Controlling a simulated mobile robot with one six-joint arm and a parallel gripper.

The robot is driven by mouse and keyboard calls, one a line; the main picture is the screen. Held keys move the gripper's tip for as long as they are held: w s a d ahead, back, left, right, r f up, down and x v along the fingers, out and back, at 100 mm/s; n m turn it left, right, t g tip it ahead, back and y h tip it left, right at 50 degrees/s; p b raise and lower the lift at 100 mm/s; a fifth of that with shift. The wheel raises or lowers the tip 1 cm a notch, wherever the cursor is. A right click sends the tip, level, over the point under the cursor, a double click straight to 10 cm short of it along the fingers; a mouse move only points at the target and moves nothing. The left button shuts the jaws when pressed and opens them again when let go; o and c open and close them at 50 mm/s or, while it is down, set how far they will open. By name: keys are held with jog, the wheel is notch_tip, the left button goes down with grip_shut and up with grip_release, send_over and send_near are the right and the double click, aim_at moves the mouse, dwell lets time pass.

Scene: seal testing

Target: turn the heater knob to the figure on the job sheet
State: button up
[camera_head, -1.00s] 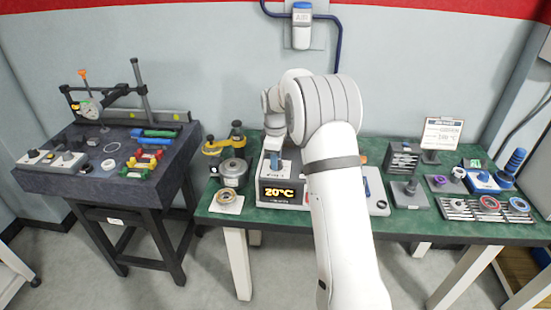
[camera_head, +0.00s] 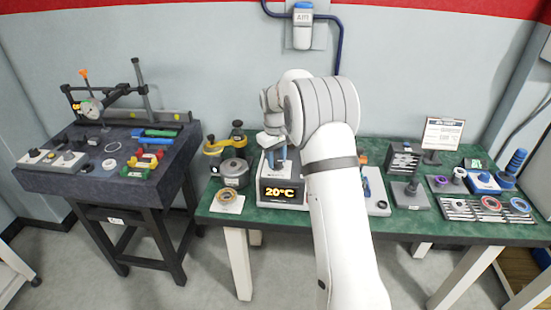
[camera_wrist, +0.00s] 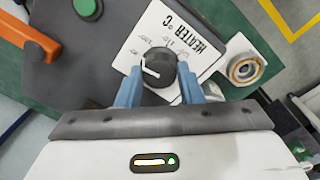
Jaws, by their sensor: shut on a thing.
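A dark bench (camera_head: 75,180) stands apart at left.

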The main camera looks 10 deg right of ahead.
aim_at(275, 160)
jog(key=m, duration=0.4)
jog(key=shift+w+r, duration=0.1)
jog(key=shift+m, duration=1.7)
jog(key=o, duration=1)
jog(key=shift+c, duration=0.2)
notch_tip(275, 160, up, 7)
jog(key=shift+a+r+b, duration=0.15)
jog(key=shift+r+b, duration=0.05)
jog(key=shift+b, duration=0.1)
jog(key=shift+r, duration=0.15)
